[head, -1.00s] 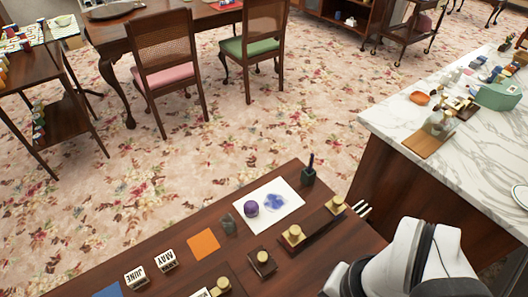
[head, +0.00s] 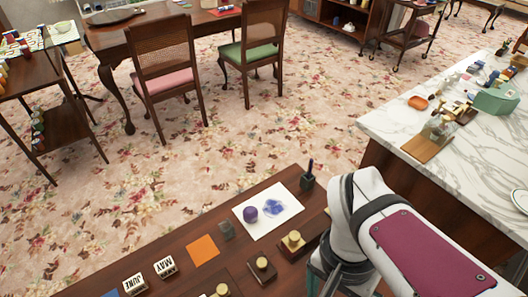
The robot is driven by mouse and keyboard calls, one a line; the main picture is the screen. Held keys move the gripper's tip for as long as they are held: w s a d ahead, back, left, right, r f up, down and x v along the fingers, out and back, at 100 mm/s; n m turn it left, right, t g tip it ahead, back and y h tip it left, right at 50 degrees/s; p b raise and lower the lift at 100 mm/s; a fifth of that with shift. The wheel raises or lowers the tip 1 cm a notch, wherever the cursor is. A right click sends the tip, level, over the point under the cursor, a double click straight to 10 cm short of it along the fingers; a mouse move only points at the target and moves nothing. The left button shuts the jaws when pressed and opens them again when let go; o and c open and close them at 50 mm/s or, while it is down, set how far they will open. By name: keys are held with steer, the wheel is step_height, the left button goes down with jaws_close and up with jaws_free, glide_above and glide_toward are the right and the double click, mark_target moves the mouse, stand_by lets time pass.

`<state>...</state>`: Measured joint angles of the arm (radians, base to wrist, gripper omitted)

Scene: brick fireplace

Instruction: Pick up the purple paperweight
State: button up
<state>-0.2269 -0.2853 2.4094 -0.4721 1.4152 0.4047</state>
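The purple paperweight (head: 250,214) is a small rounded ball. It sits on the left part of a white sheet (head: 290,221) with a blue-violet blotch, on the dark wooden desk (head: 190,278). My white arm with a maroon panel reaches in from the lower right. What seems to be part of my gripper (head: 316,282) shows at the bottom edge, below and right of the paperweight and clear of it. The fingertips are not clearly visible, so whether it is open or shut cannot be told.
A dark pen holder (head: 307,183) stands at the sheet's upper right corner. A small grey glassy block (head: 226,231) and an orange square (head: 202,250) lie to the left. Brass-knobbed wooden pieces (head: 262,268) stand in front. MAY (head: 165,266) and JUNE blocks are farther left.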

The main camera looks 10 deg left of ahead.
steer(key=w+a+f+h, duration=0.2)
steer(key=w+h, duration=0.2)
steer(key=w, duration=0.1)
steer(key=t+h, duration=0.1)
steer(key=t, duration=1.3)
glide_toward(249, 211)
steer(key=shift+n, duration=0.3)
steer(key=x, duration=0.9)
jaws_close()
